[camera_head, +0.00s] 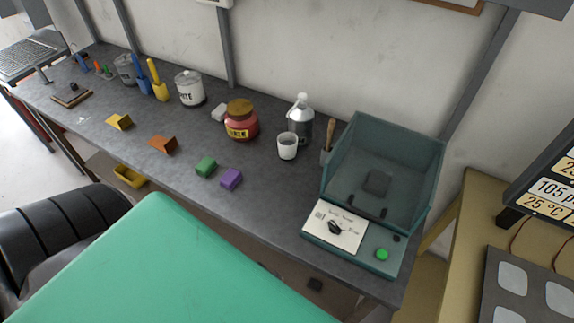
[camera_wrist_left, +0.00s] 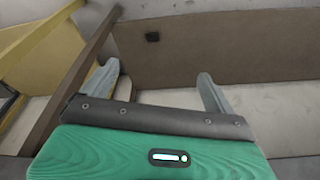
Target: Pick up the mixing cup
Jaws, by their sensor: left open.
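A white cup (camera_head: 287,147), which looks like the mixing cup, stands upright on the grey bench. It is just in front of a grey bottle with a pale top (camera_head: 300,115) and left of the teal machine. Dark contents show inside its rim. My left gripper (camera_wrist_left: 157,76) shows in the left wrist view with its two grey fingers spread apart and nothing between them. It faces a brown panel and pale floor, and the cup is not in that view. Neither gripper's fingers show in the head view.
A red jar (camera_head: 241,122) stands left of the cup. The teal open-topped machine (camera_head: 430,165) has a dial panel. A white can (camera_head: 189,90) stands farther left. The bench is clear before the cup.

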